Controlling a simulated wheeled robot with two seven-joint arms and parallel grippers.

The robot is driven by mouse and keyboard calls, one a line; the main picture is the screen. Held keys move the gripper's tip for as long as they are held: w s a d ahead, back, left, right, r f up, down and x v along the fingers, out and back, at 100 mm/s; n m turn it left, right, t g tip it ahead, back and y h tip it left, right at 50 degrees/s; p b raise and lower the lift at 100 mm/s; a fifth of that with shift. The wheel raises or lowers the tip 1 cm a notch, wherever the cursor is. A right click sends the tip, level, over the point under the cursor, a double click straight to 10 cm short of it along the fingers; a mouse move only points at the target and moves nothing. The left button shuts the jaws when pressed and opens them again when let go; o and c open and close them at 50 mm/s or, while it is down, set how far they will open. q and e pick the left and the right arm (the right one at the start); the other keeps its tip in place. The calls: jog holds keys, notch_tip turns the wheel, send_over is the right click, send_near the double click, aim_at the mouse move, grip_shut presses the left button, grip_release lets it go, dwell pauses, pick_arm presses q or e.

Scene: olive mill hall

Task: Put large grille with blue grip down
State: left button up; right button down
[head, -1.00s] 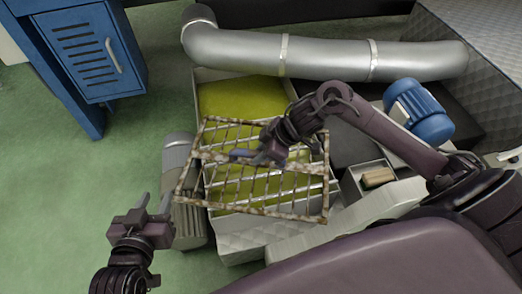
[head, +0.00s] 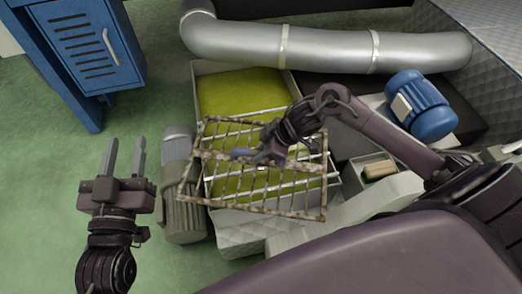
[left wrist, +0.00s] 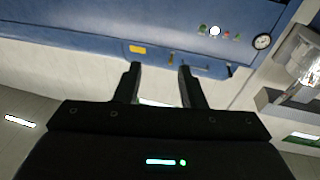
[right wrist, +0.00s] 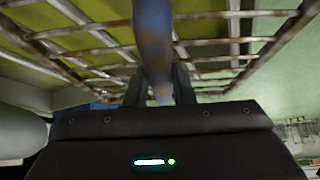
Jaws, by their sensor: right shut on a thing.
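The large grille (head: 262,207) is a rusty, dirty metal grid frame with a blue grip (head: 241,153) near its middle. My right gripper (head: 264,154) is shut on the blue grip and holds the grille over the vat with yellow-green contents. In the right wrist view the blue grip (right wrist: 153,45) stands between the fingers (right wrist: 160,85), with the grid bars behind it. Whether the grille touches the vat below cannot be told. My left gripper (head: 124,160) is open and empty over the green floor, left of the grille; its parted fingers show in the left wrist view (left wrist: 158,85).
The vat (head: 222,69) holds yellow-green paste (head: 240,92). A grey motor (head: 180,200) stands left of it, a silver pipe (head: 330,50) behind. A blue motor (head: 420,105) and a small box with a brush-like object (head: 380,170) are on the right. A blue cabinet (head: 88,45) stands back left.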

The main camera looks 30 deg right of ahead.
jog(key=shift+w, duration=0.1)
jog(key=c, duration=1.2)
grip_release()
jog(key=shift+f, duration=0.1)
jog(key=shift+c, duration=0.2)
jog(key=shift+r, duration=0.25)
jog(key=p+v, duration=0.2)
jog(key=v, duration=0.2)
jog(key=shift+s+d+r, duration=0.2)
jog(key=shift+s+r, duration=0.05)
jog(key=p+v, duration=0.1)
jog(key=v, duration=0.3)
jog(key=shift+r, duration=0.1)
jog(key=shift+p+v, duration=0.6)
jog(key=shift+v, duration=0.45)
pick_arm(q)
jog(key=s+a+f+g+y, duration=0.1)
jog(key=s+f+g+y, duration=0.1)
jog(key=s+f+g, duration=0.4)
jog(key=s+a+f+g+y, duration=0.2)
jog(key=s+f+g, duration=0.4)
jog(key=f, duration=1)
jog(key=shift+s+a+g+y, duration=0.25)
jog(key=shift+g+y, duration=0.25)
jog(key=shift+y, duration=0.2)
pick_arm(e)
jog(key=shift+s+d+r, duration=0.1)
jog(key=shift+s+r, duration=0.1)
jog(key=shift+r, duration=0.1)
